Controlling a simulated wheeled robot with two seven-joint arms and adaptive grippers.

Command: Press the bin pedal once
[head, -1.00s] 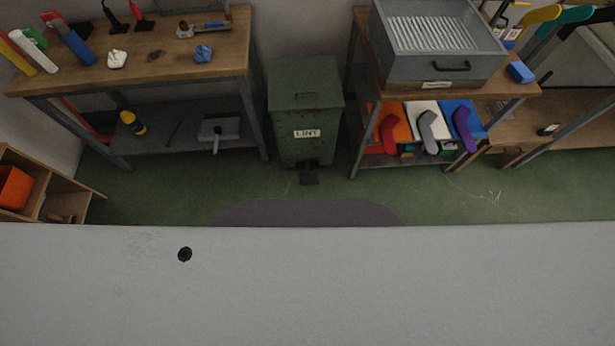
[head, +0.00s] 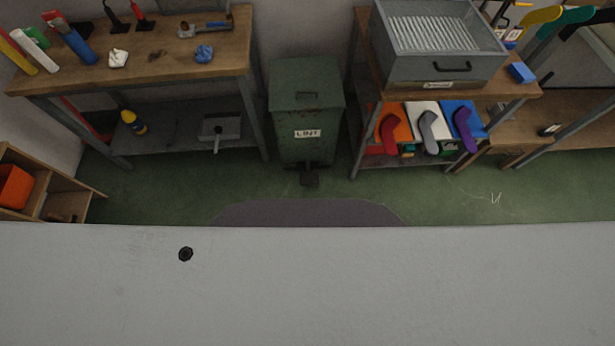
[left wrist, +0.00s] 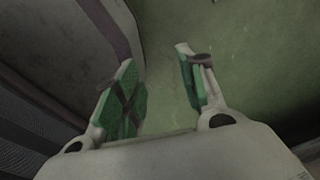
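The green lint bin (head: 305,105) stands upright against the back wall between two workbenches, in the upper middle of the head view. It carries a white LINT label (head: 308,133). Its lid looks shut. The dark pedal (head: 309,177) sticks out at the bin's foot, near the floor. My left gripper (left wrist: 158,82) shows in the left wrist view with green-padded fingers apart and nothing between them, above green floor. Neither gripper shows in the head view, so neither is seen near the pedal.
A wooden workbench (head: 140,45) stands left of the bin, and a shelf unit with a grey metal drawer box (head: 437,70) stands right. A grey-white surface (head: 330,285) fills the foreground. Green floor (head: 160,195) in front of the bin is clear, with a dark mat (head: 308,212).

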